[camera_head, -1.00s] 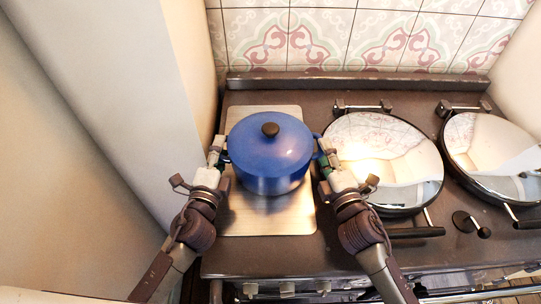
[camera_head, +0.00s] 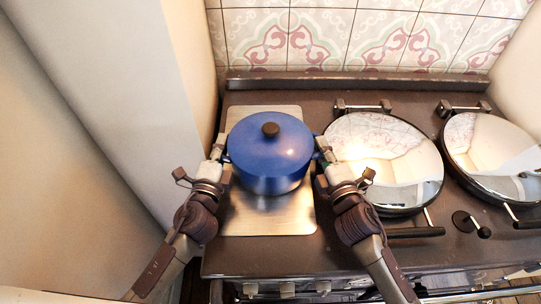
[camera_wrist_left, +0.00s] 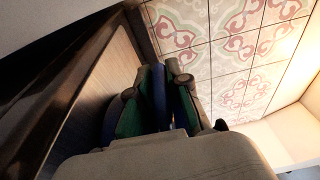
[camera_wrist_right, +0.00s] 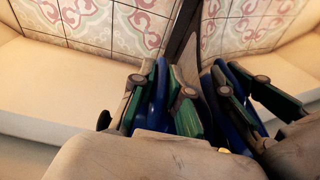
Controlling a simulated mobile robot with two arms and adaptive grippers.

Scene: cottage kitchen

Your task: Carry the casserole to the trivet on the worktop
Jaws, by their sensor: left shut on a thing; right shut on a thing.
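The blue casserole (camera_head: 270,158), with its lid and dark knob on, is over the metal plate at the left of the range. I cannot tell whether its base touches the plate. My left gripper (camera_head: 221,152) is shut on its left handle, and my right gripper (camera_head: 324,150) is shut on its right handle. In the left wrist view, the green-padded fingers (camera_wrist_left: 158,98) close on a blue piece of the casserole. In the right wrist view, the fingers (camera_wrist_right: 158,100) hold a blue handle. No trivet shows in these views.
The metal plate (camera_head: 267,222) lies on the dark range top (camera_head: 260,255). Two round shiny lids (camera_head: 385,160) with front handles are close to the right. A white wall (camera_head: 130,110) is close on the left, and a tiled wall (camera_head: 360,35) stands behind.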

